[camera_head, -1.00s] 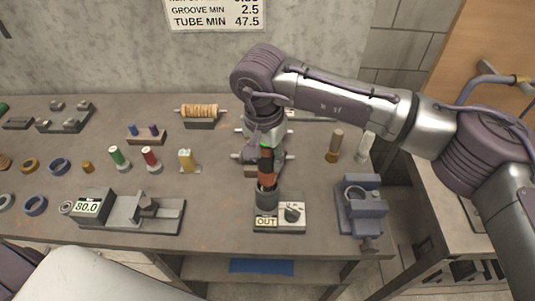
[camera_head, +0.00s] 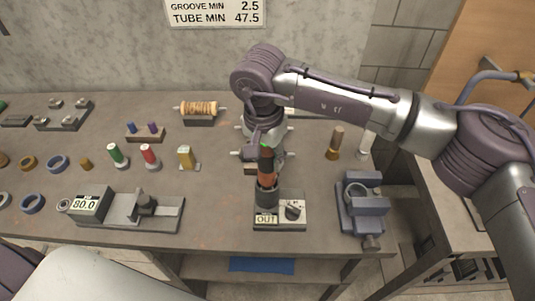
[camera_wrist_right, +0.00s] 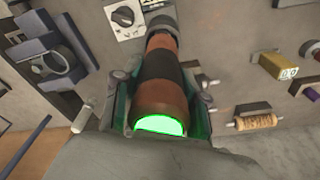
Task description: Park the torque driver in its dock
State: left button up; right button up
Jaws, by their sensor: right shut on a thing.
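The torque driver (camera_head: 267,165) is orange-brown with a black band and a glowing green end. It stands nearly upright above the dark round cup (camera_head: 267,198) of its dock, a grey block with a dial and an "OUT" label (camera_head: 266,219). Its lower end meets the cup; how deep it sits is hidden. My right gripper (camera_head: 267,151) is shut on the driver near its green end. The right wrist view shows the driver (camera_wrist_right: 165,75) between the fingers, its far end at the dock's cup (camera_wrist_right: 157,15) beside the dial (camera_wrist_right: 123,16). My left gripper is not in view.
A blue-grey vise (camera_head: 362,207) stands right of the dock. A gauge reading 80.0 (camera_head: 86,205) lies left. The bench between gauge and dock is clear.

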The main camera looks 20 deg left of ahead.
jog(key=shift+f+b, duration=1.2)
dwell(1.0)
jog(key=o, duration=1.3)
jog(key=shift+o, duration=0.2)
